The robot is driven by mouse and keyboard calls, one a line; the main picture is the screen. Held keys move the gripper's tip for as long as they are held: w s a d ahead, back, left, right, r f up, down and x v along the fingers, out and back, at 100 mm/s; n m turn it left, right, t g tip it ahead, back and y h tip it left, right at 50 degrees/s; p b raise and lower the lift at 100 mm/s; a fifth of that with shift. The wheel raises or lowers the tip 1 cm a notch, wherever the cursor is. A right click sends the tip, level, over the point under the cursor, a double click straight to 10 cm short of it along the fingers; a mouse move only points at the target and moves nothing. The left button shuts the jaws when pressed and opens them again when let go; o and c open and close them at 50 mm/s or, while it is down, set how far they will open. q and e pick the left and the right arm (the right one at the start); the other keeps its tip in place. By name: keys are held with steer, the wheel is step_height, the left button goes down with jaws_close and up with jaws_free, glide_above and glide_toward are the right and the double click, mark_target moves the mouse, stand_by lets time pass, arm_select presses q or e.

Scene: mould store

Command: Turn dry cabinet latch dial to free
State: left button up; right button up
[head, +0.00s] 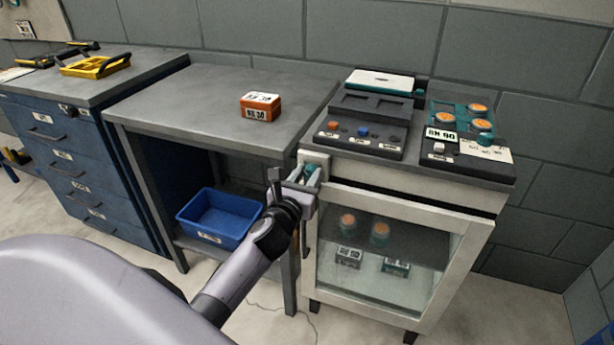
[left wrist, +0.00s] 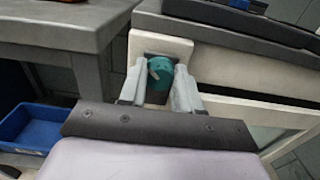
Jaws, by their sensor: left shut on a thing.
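The dry cabinet (head: 312,240) is a white case with a glass door, standing right of the grey workbench. Its latch dial is a teal round knob at the upper left corner of the front, seen clearly in the left wrist view (left wrist: 160,73). A pale mark shows on the dial's left part. My left gripper (head: 309,175) is shut on the dial, with one finger on each side of it; its fingers also show in the left wrist view (left wrist: 161,88). The glass door looks closed. My right gripper is in neither view.
Devices with buttons (head: 360,138) and a teal tray of orange-topped jars (head: 462,112) sit on the cabinet. An orange labelled box (head: 260,107) is on the grey bench (head: 200,95). A blue bin (head: 217,234) stands on the bench's lower shelf. Blue drawers (head: 60,150) are at left.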

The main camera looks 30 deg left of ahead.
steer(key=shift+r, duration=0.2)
arm_select(q)
steer(key=shift+r+m+p, duration=0.1)
steer(key=shift+m+p, duration=0.7)
steer(key=shift+m, duration=0.1)
steer(key=shift+m+p, duration=0.55)
steer(key=shift+m, duration=0.25)
steer(key=shift+d+m+p, duration=0.1)
steer(key=shift+m+p, duration=0.4)
steer(key=shift+m, duration=0.5)
steer(key=shift+m+p, duration=0.4)
steer(key=shift+m, duration=0.9)
steer(key=m+p, duration=0.2)
steer(key=m, duration=0.2)
steer(key=shift+m, duration=0.3)
steer(key=m, duration=0.1)
steer(key=m+p, duration=0.1)
steer(key=m, duration=0.1)
steer(key=m+p, duration=0.1)
steer(key=m, duration=0.1)
steer(key=shift+f, duration=0.3)
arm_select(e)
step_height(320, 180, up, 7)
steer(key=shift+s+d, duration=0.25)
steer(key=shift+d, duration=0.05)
arm_select(q)
steer(key=shift+m, duration=0.3)
